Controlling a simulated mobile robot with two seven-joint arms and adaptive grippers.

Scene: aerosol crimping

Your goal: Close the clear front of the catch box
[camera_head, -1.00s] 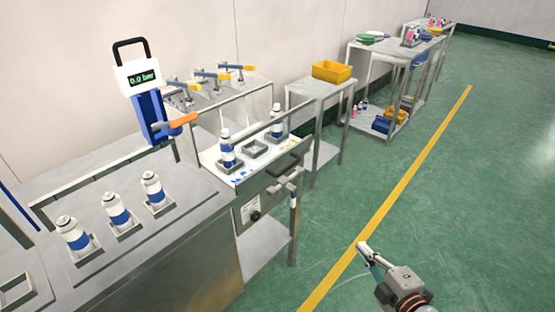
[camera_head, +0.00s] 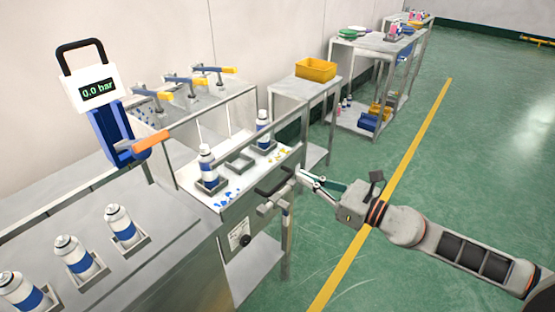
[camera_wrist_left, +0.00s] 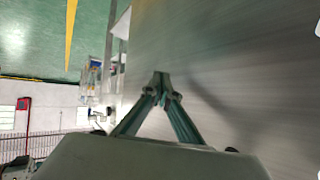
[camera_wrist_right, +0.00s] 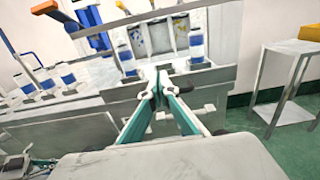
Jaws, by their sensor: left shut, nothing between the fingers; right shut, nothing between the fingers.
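The catch box is the steel-framed station (camera_head: 236,207) in the middle of the head view, with a white floor holding two blue-and-white cans (camera_head: 207,168) in square holders. A dark handle (camera_head: 275,181) sits at its front edge. The clear front itself is hard to make out, and I cannot tell its angle. My right gripper (camera_head: 299,174) is shut and empty, its tips just right of the handle; whether they touch cannot be told. In the right wrist view its tips (camera_wrist_right: 155,82) point at the box front. My left gripper (camera_wrist_left: 161,84) is shut and empty beside a grey metal surface.
A steel bench (camera_head: 165,245) with several cans in holders stands at the left. A blue device with a display reading 0.0 bar (camera_head: 97,92) stands behind it. A side table with a yellow bin (camera_head: 316,69) is beyond the box. The green floor at right is open.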

